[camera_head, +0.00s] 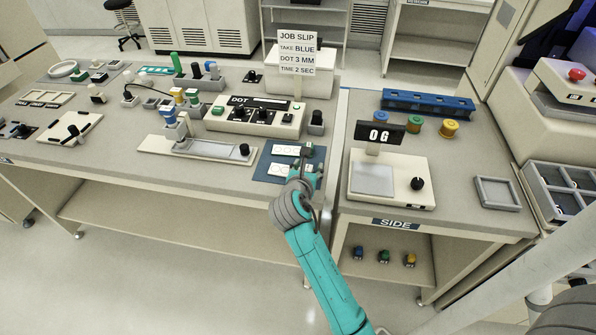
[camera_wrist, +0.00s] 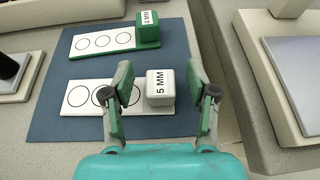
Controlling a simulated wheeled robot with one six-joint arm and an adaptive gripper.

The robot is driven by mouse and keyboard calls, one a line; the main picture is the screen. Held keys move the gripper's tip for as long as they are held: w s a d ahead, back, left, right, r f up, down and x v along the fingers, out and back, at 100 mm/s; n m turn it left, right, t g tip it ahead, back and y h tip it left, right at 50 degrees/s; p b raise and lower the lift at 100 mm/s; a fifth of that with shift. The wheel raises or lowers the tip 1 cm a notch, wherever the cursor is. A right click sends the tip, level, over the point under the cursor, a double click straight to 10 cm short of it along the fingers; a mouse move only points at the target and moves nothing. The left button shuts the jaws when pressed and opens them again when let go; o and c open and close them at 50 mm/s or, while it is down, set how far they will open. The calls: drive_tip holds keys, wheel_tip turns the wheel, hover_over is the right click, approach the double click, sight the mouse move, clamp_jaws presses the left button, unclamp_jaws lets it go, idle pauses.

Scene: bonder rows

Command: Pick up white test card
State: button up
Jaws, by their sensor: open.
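The white test card (camera_wrist: 88,97) lies on the blue mat (camera_wrist: 60,118) in the wrist view. It has printed circles and a white block (camera_wrist: 160,88) marked 5 MM at its right end. My gripper (camera_wrist: 158,80) is open, with one finger on each side of this block; I cannot tell whether either touches it. The left finger hides part of the card's circles. A second card (camera_wrist: 97,42), with a green block (camera_wrist: 148,29) marked 4 MM, lies behind it. In the head view my gripper (camera_head: 302,170) is over the right part of the mat and partly hides the nearer card (camera_head: 280,170).
A scale (camera_head: 392,180) with a dark display stands right of the mat, across a bench gap. A dispenser stand (camera_head: 195,149) is to the left and a DOT control box (camera_head: 254,118) behind. A job slip sign (camera_head: 297,54) stands further back.

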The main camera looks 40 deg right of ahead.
clamp_jaws()
idle(0.3)
wheel_tip(320, 180, up, 10)
drive_tip(key=shift+r, duration=0.1)
idle(0.4)
